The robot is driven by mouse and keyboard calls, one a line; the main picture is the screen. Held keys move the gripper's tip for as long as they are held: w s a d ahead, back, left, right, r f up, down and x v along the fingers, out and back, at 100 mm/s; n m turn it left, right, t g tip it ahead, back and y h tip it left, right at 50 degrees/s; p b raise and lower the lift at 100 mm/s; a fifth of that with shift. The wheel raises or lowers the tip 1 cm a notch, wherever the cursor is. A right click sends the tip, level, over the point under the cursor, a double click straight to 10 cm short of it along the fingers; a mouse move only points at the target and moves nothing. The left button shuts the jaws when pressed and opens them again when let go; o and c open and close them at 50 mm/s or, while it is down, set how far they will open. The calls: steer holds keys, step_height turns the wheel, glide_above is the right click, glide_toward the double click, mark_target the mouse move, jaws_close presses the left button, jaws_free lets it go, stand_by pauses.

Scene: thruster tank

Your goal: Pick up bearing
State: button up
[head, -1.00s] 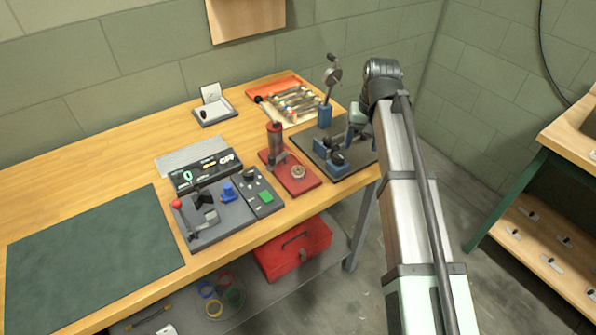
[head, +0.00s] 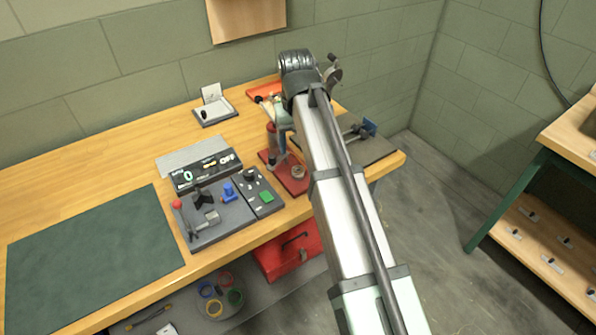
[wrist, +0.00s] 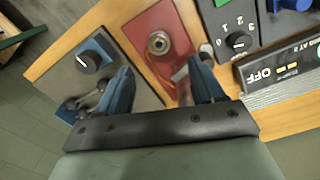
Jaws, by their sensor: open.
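The bearing (head: 298,172) is a small metal ring lying on a red base plate (head: 296,186) near the bench's front edge. In the wrist view the bearing (wrist: 158,43) sits on the red plate (wrist: 151,22), beyond the fingertips and roughly between their lines. My gripper (wrist: 163,72) is open, its two blue fingers spread apart with nothing between them.
A dark plate with blue fixtures (head: 370,129) stands right of the red plate, partly behind my arm. A grey control panel (head: 250,190) with a green button stands close on the left. A green mat (head: 95,250) covers the bench's left end. A red toolbox (head: 290,252) is below.

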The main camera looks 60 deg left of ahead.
mark_target(298, 170)
steer(key=shift+d+f, duration=0.2)
steer(key=shift+f, duration=3.95)
steer(key=c, duration=1.2)
